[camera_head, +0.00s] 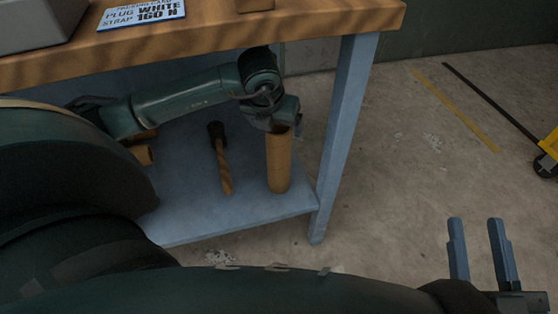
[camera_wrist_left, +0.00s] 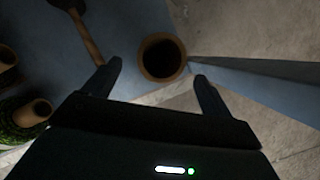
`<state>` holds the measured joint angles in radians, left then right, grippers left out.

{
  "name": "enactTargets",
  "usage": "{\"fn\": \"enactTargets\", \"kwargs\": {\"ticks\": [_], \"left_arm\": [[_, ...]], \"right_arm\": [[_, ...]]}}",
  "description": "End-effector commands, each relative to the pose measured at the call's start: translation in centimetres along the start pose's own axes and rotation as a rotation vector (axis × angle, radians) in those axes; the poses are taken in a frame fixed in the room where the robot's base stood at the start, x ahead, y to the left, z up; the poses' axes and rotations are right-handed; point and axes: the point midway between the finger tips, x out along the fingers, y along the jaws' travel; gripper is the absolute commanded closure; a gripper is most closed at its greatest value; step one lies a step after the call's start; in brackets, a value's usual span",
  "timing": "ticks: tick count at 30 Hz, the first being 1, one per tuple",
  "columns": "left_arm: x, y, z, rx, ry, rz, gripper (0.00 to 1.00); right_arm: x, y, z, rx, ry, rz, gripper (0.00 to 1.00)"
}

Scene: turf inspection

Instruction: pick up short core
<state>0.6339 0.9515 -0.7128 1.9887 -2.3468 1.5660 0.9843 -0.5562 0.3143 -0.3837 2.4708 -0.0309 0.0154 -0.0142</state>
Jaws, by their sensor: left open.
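An upright tan cylinder (camera_head: 278,165) stands on the blue lower shelf, near its right front corner. In the left wrist view its dark, hollow round top (camera_wrist_left: 162,57) faces the camera. My left gripper (camera_wrist_left: 157,72) is open, with the cylinder's top just ahead of and between its fingertips. In the head view the left hand is right over that top; its fingers are mostly hidden. Other tan tubes are at the left of the shelf, one (camera_wrist_left: 33,112) beside green turf. I cannot tell which one is the short core. My right gripper (camera_head: 477,220) is open and empty over the floor.
A dark-headed mallet (camera_head: 221,160) with a wooden handle lies left of the cylinder. A blue table leg (camera_head: 345,130) stands close on its right. The wooden tabletop (camera_head: 300,25) is above, with a label card (camera_head: 141,14). The floor at right is mostly clear.

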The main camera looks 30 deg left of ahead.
Motion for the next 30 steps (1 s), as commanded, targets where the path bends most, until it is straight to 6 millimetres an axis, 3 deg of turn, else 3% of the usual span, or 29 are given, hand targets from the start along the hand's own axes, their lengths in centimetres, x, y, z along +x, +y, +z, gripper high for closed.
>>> {"fn": "enactTargets", "kwargs": {"ticks": [3, 10, 20, 30], "left_arm": [[1.2, 0.0, 0.5, 0.0, 0.004, 0.0, 0.15], [4.7, -0.1, 0.5, 0.001, 0.003, -0.001, 0.15], [5.2, -0.1, 0.6, 0.002, 0.001, 0.0, 0.15], [5.2, 0.0, 0.6, 0.001, 0.001, 0.0, 0.42]], "right_arm": [[-0.1, 0.0, 0.3, -0.011, 0.014, -0.001, 0.64], [1.1, 0.8, -1.9, -0.102, 0.16, -0.017, 0.64], [1.3, 0.9, -2.5, -0.121, 0.186, -0.02, 0.64], [1.3, 0.9, -2.5, -0.12, 0.185, -0.02, 0.64]]}}
